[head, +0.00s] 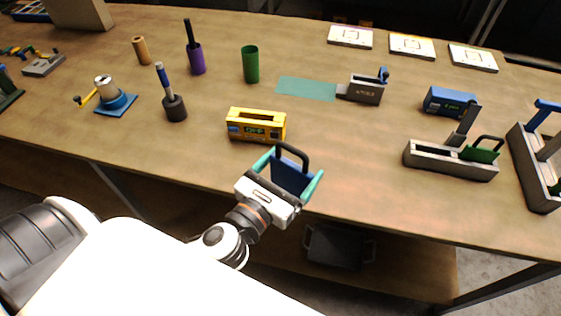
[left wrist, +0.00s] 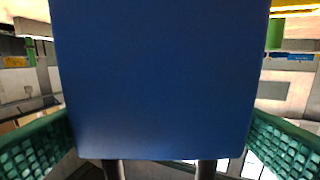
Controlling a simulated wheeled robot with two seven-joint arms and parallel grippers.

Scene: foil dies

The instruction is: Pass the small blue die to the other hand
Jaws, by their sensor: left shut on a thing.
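My left gripper (head: 288,176) is shut on the small blue die (head: 290,175), a blue block with a dark loop handle on top. It holds the die in front of the table's near edge, between its green fingers. In the left wrist view the blue die (left wrist: 155,80) fills the middle, with the ridged green fingertips (left wrist: 155,140) on both sides of it. My right gripper is in neither view.
The wooden table (head: 330,130) holds a yellow device (head: 256,125) just behind the gripper. A grey holder with a green-handled die (head: 450,160) stands to the right, beside a larger grey tray (head: 531,175). A dark bin (head: 338,247) sits on the lower shelf.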

